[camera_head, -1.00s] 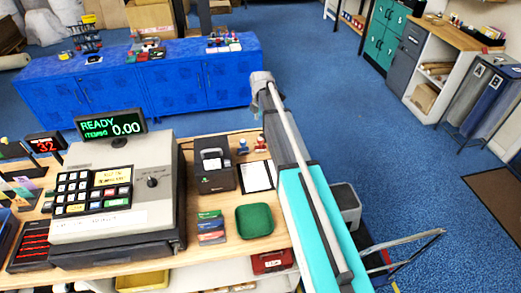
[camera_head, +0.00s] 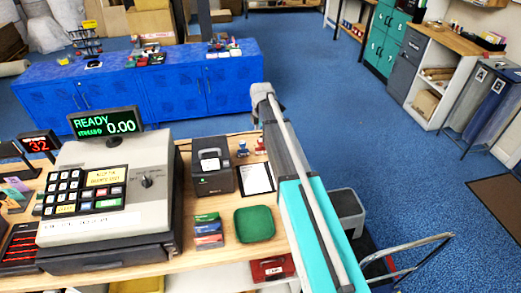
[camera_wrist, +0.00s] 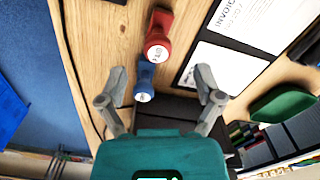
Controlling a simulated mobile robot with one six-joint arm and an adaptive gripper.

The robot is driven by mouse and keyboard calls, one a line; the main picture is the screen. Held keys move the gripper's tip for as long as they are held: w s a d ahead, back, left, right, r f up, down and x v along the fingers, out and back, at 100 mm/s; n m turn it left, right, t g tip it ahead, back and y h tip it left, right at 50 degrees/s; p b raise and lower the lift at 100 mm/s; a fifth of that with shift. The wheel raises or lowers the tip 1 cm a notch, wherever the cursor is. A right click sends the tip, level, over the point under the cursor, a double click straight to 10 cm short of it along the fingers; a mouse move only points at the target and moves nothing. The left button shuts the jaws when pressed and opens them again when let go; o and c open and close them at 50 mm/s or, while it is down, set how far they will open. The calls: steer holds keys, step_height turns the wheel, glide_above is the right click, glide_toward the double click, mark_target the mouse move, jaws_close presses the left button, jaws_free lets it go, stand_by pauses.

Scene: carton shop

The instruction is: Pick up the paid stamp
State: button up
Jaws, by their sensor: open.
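Two small stamps stand on the wooden counter. The red stamp (camera_wrist: 160,30) carries a white round label whose small lettering seems to read PAID, though it is hard to make out; it also shows in the head view (camera_head: 260,147). The blue stamp (camera_wrist: 145,76) stands beside it, with a label I cannot read; it also shows in the head view (camera_head: 242,150). My gripper (camera_wrist: 160,84) is open and empty in the wrist view. The blue stamp appears between its fingers, and the red stamp lies beyond the fingertips. The head view does not clearly show my gripper.
A clipboard with an invoice (camera_wrist: 250,22) lies beside the red stamp. The counter's edge runs close to the stamps. A blue cabinet (camera_head: 180,85) stands behind.

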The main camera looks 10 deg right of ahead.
mark_target(261, 140)
steer(key=shift+f, duration=0.2)
steer(key=shift+w+a+f+b, duration=0.1)
steer(key=shift+a+f+b, duration=0.05)
steer(key=shift+f+b, duration=2.4)
steer(key=shift+r, duration=0.15)
jaws_close()
